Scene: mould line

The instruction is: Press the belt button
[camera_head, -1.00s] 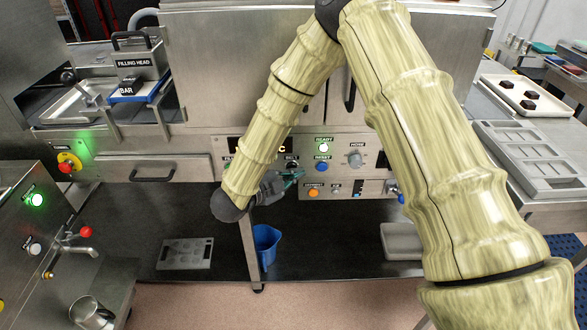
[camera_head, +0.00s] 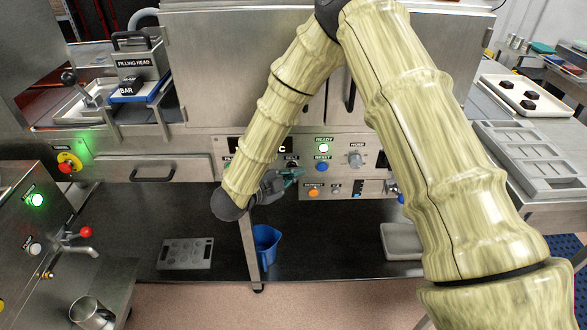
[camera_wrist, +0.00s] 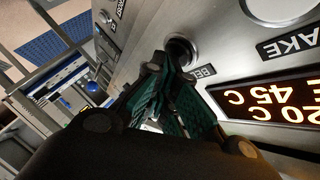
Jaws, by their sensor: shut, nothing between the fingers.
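My gripper (camera_head: 292,174) is shut and empty, its green-padded fingers in front of the control panel (camera_head: 345,146). In the wrist view, which is turned upside down, the fingertips (camera_wrist: 168,68) are close to a dark round button (camera_wrist: 182,48) in a metal ring. A partly covered label (camera_wrist: 203,72) beginning "BE" is beside it, so this looks like the belt button. I cannot tell whether the fingertips touch it. In the head view, a dark spot (camera_head: 292,164) at the button's place shows just above the fingers.
A blue reset button (camera_head: 322,167), a green-lit ready lamp (camera_head: 323,147) and a grey knob (camera_head: 355,160) are close by on the right. An orange button (camera_head: 314,192) is just below. The wrist view shows a red-orange temperature display (camera_wrist: 275,98). A blue jug (camera_head: 266,243) stands below.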

